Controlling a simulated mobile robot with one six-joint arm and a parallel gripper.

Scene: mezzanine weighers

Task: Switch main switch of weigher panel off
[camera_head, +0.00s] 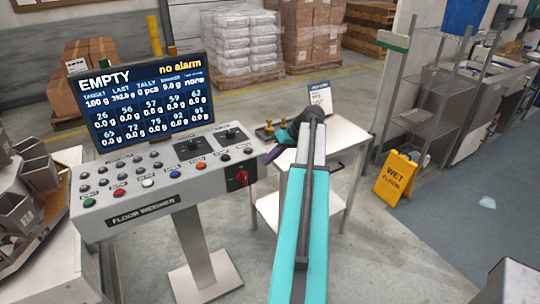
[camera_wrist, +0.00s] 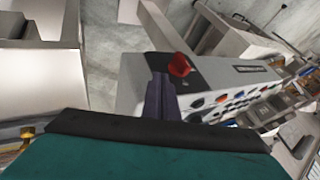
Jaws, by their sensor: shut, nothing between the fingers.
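The weigher panel (camera_head: 165,205) is a grey console on a pedestal, marked FLOOR WEIGHER. Its main switch (camera_head: 241,177) is a red rotary knob on a dark plate at the right end of the front face. My gripper (camera_head: 269,157) is shut and empty, to the right of the panel and a little above the knob. In the wrist view the shut fingers (camera_wrist: 160,85) point toward the panel, and the red knob (camera_wrist: 180,65) shows just beyond their tips. They look apart from it, though the gap is hard to judge.
A screen (camera_head: 145,95) above the panel reads EMPTY and no alarm. Several buttons and two small joysticks (camera_head: 230,134) sit left of the switch. A white table (camera_head: 345,150) with a sign stands behind my arm. A yellow wet floor sign (camera_head: 396,178) is at right.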

